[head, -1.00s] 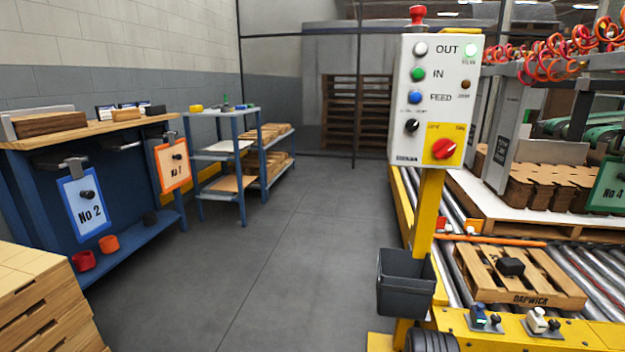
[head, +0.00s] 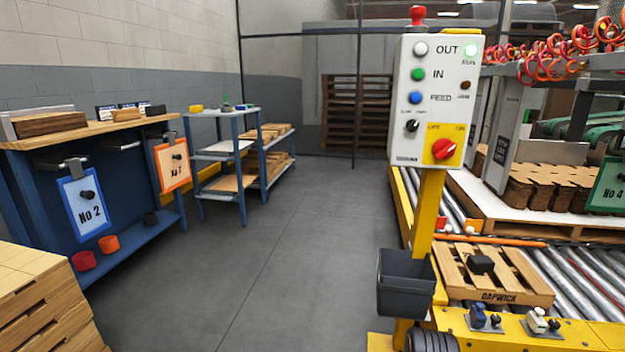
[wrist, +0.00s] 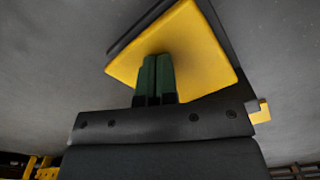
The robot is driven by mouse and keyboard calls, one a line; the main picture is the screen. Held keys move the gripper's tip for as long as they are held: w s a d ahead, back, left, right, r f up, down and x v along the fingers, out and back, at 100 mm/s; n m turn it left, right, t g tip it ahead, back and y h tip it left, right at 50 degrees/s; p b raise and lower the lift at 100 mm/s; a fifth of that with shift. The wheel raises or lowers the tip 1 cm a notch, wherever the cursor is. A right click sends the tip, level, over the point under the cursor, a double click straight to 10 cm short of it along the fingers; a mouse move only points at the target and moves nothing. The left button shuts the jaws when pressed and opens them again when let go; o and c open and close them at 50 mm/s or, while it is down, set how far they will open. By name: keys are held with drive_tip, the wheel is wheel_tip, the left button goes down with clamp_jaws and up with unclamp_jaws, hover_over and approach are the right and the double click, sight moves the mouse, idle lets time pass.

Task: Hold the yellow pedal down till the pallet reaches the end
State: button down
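The yellow pedal (wrist: 195,50) fills the upper middle of the wrist view, a flat yellow plate with a dark edge. My gripper (wrist: 156,62) has its two green fingers together, with nothing between them. Their tips lie against the pedal's face; how far it is pressed I cannot tell. Neither pedal nor gripper shows in the head view. The wooden pallet (head: 520,287), marked DAPWICK, lies on the roller conveyor (head: 570,275) at lower right, with a black knobbed block (head: 480,263) on it. Its left side is close to the yellow post (head: 427,220), which partly hides that area.
A control box (head: 435,100) with a lit green lamp tops the post, and a black bin (head: 405,285) hangs below. A blue workbench (head: 125,190) and a shelf rack (head: 243,165) stand at left. Stacked wood (head: 50,305) is at lower left. The middle floor is clear.

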wheel_tip(320, 180, up, 9)
drive_tip(key=p, duration=0.6)
drive_tip(key=w+a+r+n+t+p, duration=0.15)
drive_tip(key=r+p, duration=0.65)
drive_tip(key=r, duration=1.5)
drive_tip(key=w+a+r+n+p, duration=0.25)
drive_tip(key=r+p, duration=0.65)
drive_tip(key=r, duration=1.3)
drive_tip(key=s+a+r+n+p, duration=0.1)
drive_tip(key=s+r+p, duration=0.2)
drive_tip(key=r, duration=0.5)
drive_tip(key=s+a+r+t+p, duration=0.15)
drive_tip(key=r+p, duration=0.25)
drive_tip(key=r, duration=0.5)
drive_tip(key=s+a+r+n+p, duration=0.1)
drive_tip(key=s+r+p, duration=0.2)
drive_tip(key=r, duration=0.5)
drive_tip(key=s+a+r+n+p, duration=0.2)
drive_tip(key=s+r+p, duration=0.7)
drive_tip(key=r, duration=0.7)
drive_tip(key=shift+s+r+t, duration=0.25)
drive_tip(key=shift+s+t, duration=0.05)
drive_tip(key=shift+s, duration=1.55)
